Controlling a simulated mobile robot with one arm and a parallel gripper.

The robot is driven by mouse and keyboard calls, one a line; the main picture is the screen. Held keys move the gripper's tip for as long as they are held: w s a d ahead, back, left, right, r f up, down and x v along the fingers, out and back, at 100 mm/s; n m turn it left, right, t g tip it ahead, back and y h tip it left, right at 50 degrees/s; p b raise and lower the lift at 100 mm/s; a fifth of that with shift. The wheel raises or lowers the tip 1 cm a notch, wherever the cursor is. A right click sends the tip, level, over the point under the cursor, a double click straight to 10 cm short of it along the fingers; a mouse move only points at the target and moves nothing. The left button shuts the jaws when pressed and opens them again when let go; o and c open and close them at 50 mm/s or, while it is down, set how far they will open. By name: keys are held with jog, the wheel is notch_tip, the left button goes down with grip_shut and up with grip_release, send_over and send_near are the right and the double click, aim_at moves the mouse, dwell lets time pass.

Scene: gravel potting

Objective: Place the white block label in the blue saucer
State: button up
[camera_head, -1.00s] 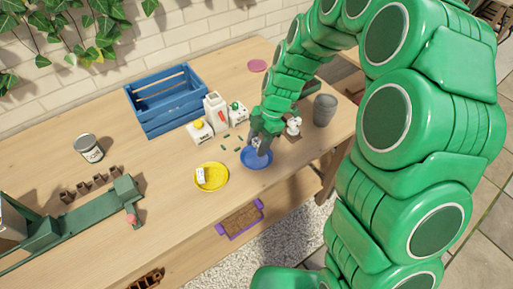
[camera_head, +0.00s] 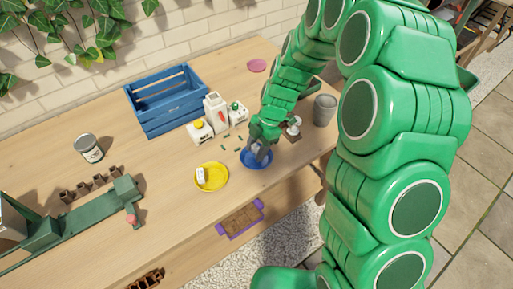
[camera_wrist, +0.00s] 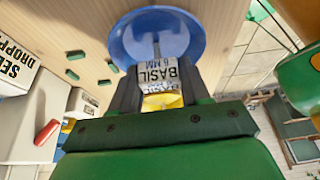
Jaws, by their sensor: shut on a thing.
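My gripper (camera_wrist: 157,85) is shut on a white block label (camera_wrist: 168,73) with dark print reading BASIL 6 MM; a yellow patch shows at its lower end in the wrist view. The gripper (camera_head: 261,149) holds it over the blue saucer (camera_head: 257,164), low down. The blue saucer (camera_wrist: 195,38) lies just beyond the fingertips in the wrist view, with a grey shape against its inside. I cannot tell whether the label touches the saucer. Another small white label piece (camera_head: 201,175) stands in the yellow saucer (camera_head: 212,185), left of the blue one.
White bottles and boxes (camera_head: 200,131) stand behind left, with small green pieces (camera_head: 238,138) on the wood nearby. A blue crate (camera_head: 166,105) is farther back. A grey pot (camera_head: 325,109) stands right of the gripper. A purple-ended tray (camera_head: 240,220) is at the front edge.

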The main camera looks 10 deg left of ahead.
jog(key=shift+f, duration=0.1)
jog(key=o, duration=1)
jog(key=shift+v, duration=6.1)
